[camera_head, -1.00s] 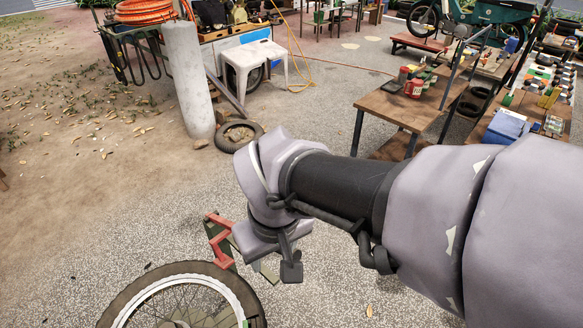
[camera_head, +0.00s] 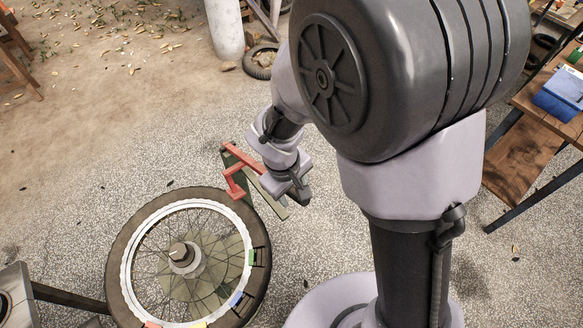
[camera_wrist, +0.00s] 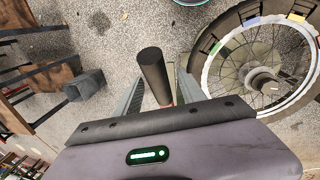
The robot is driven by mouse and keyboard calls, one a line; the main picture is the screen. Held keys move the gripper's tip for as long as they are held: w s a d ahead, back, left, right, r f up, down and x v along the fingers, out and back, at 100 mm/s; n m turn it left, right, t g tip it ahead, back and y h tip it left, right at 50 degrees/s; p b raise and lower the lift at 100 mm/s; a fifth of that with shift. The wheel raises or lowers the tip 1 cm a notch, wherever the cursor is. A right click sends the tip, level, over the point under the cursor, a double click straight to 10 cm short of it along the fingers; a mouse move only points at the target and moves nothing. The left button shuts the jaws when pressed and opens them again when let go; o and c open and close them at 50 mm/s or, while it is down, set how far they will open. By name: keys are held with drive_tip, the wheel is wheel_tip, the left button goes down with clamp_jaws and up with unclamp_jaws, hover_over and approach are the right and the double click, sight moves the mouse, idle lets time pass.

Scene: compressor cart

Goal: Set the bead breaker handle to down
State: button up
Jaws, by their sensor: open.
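The bead breaker's red frame and lever (camera_head: 236,172) stand beside the wheel's upper right rim in the head view. In the wrist view a dark round handle grip (camera_wrist: 153,68), with a bit of red at its near end, stands between my two grey fingers. My gripper (camera_wrist: 160,76) is open around it, a finger on each side. I cannot tell whether either finger touches it. In the head view my gripper (camera_head: 290,190) is just right of the red lever, and its fingertips are mostly hidden.
A spoked wheel with a black tyre (camera_head: 120,256) lies flat at lower left, with coloured marks on its rim. A wooden table (camera_head: 528,150) stands at right. A grey post (camera_head: 226,30) and a small tyre (camera_head: 260,62) are at the back. Gravel between is clear.

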drive_tip(key=shift+d+f, duration=0.1)
drive_tip(key=shift+f, duration=0.3)
drive_tip(key=shift+w, duration=0.1)
clamp_jaws()
idle(1.1)
